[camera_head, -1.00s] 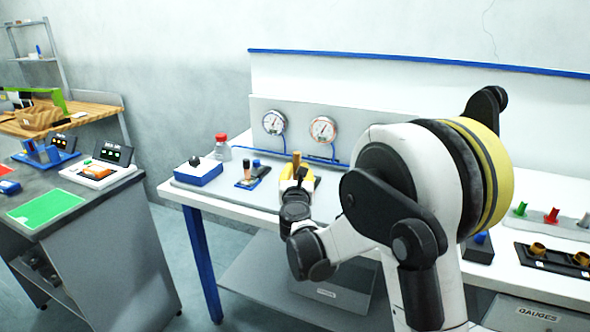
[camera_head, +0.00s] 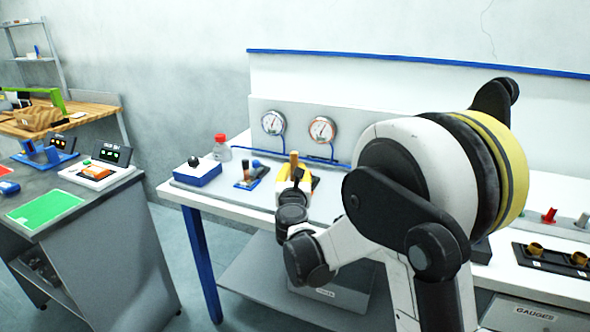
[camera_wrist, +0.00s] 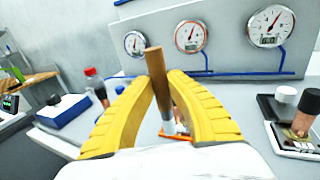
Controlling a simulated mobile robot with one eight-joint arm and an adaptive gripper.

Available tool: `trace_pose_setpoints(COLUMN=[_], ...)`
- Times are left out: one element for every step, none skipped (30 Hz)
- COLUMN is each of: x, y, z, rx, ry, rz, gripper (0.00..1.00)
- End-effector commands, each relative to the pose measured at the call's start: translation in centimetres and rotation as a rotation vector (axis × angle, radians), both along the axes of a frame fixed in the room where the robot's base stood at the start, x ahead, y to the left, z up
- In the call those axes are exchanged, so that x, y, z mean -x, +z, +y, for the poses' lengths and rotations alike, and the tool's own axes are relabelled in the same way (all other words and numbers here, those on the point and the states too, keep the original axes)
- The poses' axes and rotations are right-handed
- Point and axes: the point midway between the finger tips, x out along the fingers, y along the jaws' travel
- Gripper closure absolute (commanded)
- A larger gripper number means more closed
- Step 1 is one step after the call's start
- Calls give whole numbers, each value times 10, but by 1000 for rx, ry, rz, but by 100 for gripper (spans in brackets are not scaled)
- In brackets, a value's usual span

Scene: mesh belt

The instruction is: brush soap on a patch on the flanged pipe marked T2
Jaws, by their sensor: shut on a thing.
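My gripper (camera_wrist: 167,88) has yellow fingers and is shut on a brush (camera_wrist: 154,62) with a brown wooden handle, its pale lower part pointing down between the fingers. In the head view my gripper (camera_head: 292,180) is over the white bench, with the brush handle (camera_head: 294,159) standing up from it. The brush tip is hidden or too small to make out. An orange edge (camera_wrist: 177,137) shows just below the brush. I cannot make out a flanged pipe or a T2 mark; my fingers and arm cover part of the bench.
Round gauges (camera_wrist: 191,36) with blue tubing are on the back panel. A red-capped bottle (camera_head: 221,148) and a blue box (camera_head: 198,173) stand to the left. A tray of fittings (camera_wrist: 297,138) is at right in the wrist view. A separate grey counter (camera_head: 90,215) stands further left.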

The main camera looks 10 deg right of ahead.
Motion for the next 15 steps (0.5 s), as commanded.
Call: trace_pose_setpoints(x=[1,1,2,3,4,5,6,7,8,9,10,11,12,13,15], y=[2,4,7,9,11,15,17,20,23,25,28,31,33,36,39], z=[1,1,2,2,3,4,4,5,6,7,8,9,9,10,11], rx=[0,0,0,0,0,0,0,0,0,0,0,0,0,0,0], ry=[0,0,0,1,1,1,1,1,1,1,1,1,1,1,1], rz=[0,0,0,0,0,0,0,0,0,0,0,0,0,0,0], gripper=[100,100,100,100,100,100,100,100,100,100,100,100,100,100,100])
